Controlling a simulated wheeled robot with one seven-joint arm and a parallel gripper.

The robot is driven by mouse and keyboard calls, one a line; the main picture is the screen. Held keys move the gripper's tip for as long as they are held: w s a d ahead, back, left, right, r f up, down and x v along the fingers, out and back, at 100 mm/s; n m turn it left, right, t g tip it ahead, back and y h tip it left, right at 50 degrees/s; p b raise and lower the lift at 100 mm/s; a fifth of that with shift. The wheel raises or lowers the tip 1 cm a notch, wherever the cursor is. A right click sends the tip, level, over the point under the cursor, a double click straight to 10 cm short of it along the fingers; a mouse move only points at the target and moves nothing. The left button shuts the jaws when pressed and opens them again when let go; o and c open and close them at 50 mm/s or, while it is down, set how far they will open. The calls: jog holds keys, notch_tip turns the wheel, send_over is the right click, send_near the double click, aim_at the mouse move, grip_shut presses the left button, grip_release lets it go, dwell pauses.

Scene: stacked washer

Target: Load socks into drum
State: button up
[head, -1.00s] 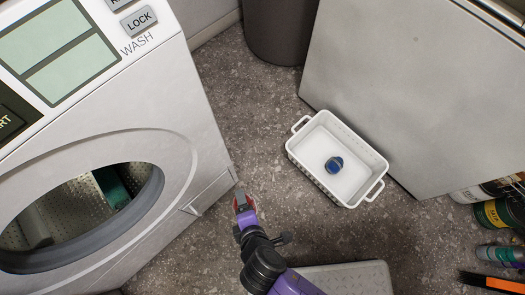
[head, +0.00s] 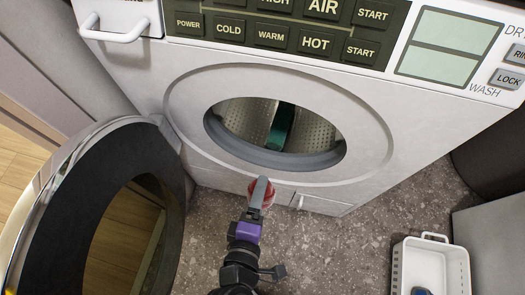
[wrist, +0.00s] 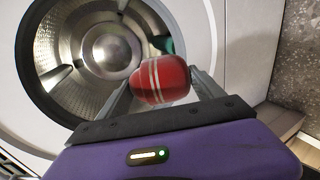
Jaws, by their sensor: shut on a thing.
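My gripper (head: 261,190) is shut on a rolled red sock with pale stripes (wrist: 160,80), held in front of and below the drum opening. In the head view the red sock (head: 268,190) shows partly behind the fingers. The washer's drum (head: 240,120) is open, with perforated metal walls and a green thing (head: 280,127) inside; the drum also shows in the wrist view (wrist: 80,88). A blue rolled sock (head: 420,291) lies in a white basket (head: 457,262) on the floor at the lower right, partly cut off by the frame edge.
The washer's round door (head: 104,165) stands swung open at the left. A grey bin (head: 500,150) and a pale cabinet (head: 497,235) stand at the right. The speckled floor (head: 345,245) between basket and washer is clear.

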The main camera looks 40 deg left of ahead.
jog(key=w+a+b, duration=0.1)
jog(key=w+a, duration=0.5)
jog(key=w, duration=0.5)
jog(key=w+a+b, duration=0.1)
jog(key=w+a, duration=0.6)
jog(key=w, duration=0.3)
jog(key=shift+w, duration=0.4)
jog(key=shift+a, duration=0.1)
jog(key=o, duration=1.4)
jog(key=shift+p+v, duration=1.35)
jog(key=shift+v, duration=2.6)
